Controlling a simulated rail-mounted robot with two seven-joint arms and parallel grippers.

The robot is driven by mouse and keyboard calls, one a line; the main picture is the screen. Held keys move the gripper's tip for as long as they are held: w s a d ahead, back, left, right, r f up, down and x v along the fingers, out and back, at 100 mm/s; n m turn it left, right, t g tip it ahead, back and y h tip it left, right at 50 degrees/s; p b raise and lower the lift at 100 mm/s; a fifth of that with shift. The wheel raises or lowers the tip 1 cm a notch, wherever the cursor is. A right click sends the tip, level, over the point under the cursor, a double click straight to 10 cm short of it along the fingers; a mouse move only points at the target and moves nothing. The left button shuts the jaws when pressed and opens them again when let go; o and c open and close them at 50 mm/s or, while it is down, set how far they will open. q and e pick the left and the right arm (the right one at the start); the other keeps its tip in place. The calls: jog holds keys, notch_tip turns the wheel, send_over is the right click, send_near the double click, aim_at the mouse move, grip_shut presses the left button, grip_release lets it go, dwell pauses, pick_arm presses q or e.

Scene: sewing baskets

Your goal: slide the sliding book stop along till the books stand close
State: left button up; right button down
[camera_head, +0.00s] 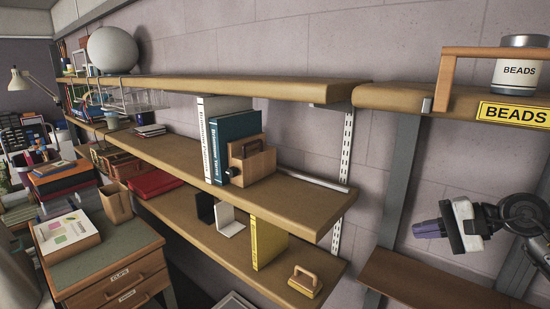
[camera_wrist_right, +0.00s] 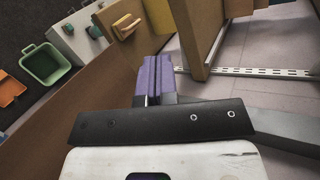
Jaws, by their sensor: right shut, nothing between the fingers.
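The sliding book stop (camera_head: 262,165), a wooden block with a raised handle and a dark knob, stands on the middle shelf. A teal book (camera_head: 238,135) stands upright at its left, and a white book (camera_head: 207,150) stands left of that. The stop partly covers the teal book; I cannot tell whether they touch. My right gripper (camera_head: 428,229), with purple fingers, is shut and empty, well to the right of the stop and off the shelf's end. Its fingers also show in the right wrist view (camera_wrist_right: 153,80). My left gripper is not in view.
The middle shelf (camera_head: 310,215) is bare right of the stop. Below it, the lower shelf holds a yellow book (camera_head: 268,242), bookends (camera_head: 227,220) and a wooden-handled block (camera_head: 305,282). The upper shelf (camera_head: 300,90) overhangs. A BEADS jar (camera_head: 519,66) stands at upper right.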

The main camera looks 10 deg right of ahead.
jog(key=s+a+f+m+t+y, duration=0.1)
jog(key=a+f+m+t+y, duration=0.3)
jog(key=a+m, duration=0.45)
jog(key=s+a+f+m+t+y, duration=0.15)
jog(key=a+f+m+t, duration=0.25)
jog(key=a+f+m, duration=0.45)
jog(key=s+d+f+m+g+h, duration=0.1)
jog(key=s+f+m+h, duration=0.45)
jog(key=m, duration=0.55)
jog(key=s+d+f+m+h, duration=0.25)
jog(key=f+m+h, duration=0.35)
jog(key=f+m, duration=0.4)
jog(key=s+d+f+m+g+h, duration=0.1)
jog(key=s+f+m+h, duration=0.45)
jog(key=m, duration=0.75)
jog(key=s+a+f+m+g, duration=0.1)
jog(key=s+f+m+g, duration=0.2)
jog(key=s, duration=0.3)
jog(key=s+a+f+m+g+y, duration=0.1)
jog(key=s+f+m+g, duration=0.2)
jog(key=s, duration=0.4)
jog(key=s+a+f+m+g, duration=0.1)
jog(key=s+f+m+g, duration=0.1)
jog(key=s+f+g, duration=0.3)
notch_tip(320, 180, up, 14)
jog(key=s+t+p, duration=0.1)
jog(key=s+p, duration=0.1)
jog(key=p, duration=1.1)
jog(key=shift+s, duration=0.3)
